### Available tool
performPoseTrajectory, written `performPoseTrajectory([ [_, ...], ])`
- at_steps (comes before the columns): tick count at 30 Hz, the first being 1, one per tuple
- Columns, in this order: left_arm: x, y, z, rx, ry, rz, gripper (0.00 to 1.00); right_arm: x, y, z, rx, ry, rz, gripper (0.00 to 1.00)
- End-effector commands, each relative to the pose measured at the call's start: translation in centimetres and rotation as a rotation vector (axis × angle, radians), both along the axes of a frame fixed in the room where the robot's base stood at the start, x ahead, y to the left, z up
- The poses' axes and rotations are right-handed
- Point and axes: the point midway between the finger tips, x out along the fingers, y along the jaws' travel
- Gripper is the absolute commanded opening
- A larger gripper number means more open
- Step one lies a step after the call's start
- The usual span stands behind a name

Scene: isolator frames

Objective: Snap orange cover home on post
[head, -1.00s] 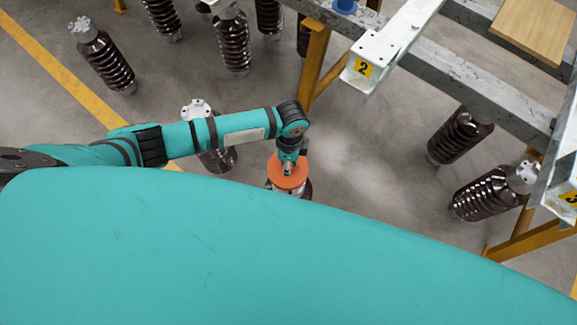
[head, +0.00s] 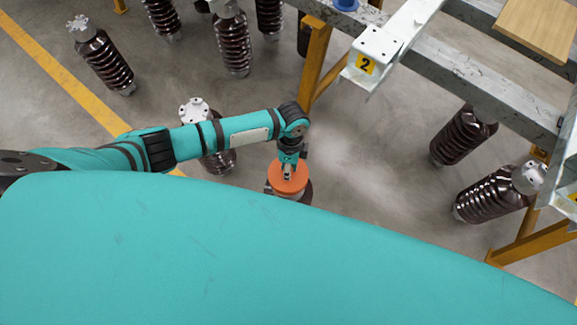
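The orange cover (head: 289,181) is a round disc over the top of a dark brown ribbed post (head: 306,193), close beyond the edge of my teal body. My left gripper (head: 288,172) points down at the middle of the cover and touches or nearly touches it. Its fingers are too small and hidden to tell open from shut. I cannot tell whether the cover is fully seated; its underside and most of the post are hidden. My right gripper does not show.
Another brown post (head: 217,160) stands behind my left forearm. A grey steel frame (head: 480,88) with a white bracket marked 2 (head: 378,50) and yellow legs (head: 315,60) stands at the right. More posts (head: 103,62) stand at the back left. Open floor (head: 370,150) lies right of the cover.

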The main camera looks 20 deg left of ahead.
Motion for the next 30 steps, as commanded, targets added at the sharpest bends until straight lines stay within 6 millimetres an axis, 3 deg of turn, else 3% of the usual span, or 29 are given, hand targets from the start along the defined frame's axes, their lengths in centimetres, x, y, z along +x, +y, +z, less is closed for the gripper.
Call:
performPoseTrajectory([
  [7, 0.02, -0.05, -1.27, -0.001, -0.001, -0.001, 0.00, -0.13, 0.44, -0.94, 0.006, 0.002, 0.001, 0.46],
  [30, 0.01, -0.04, -1.21, -0.001, -0.003, -0.001, 0.00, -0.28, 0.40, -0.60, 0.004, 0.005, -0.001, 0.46],
])
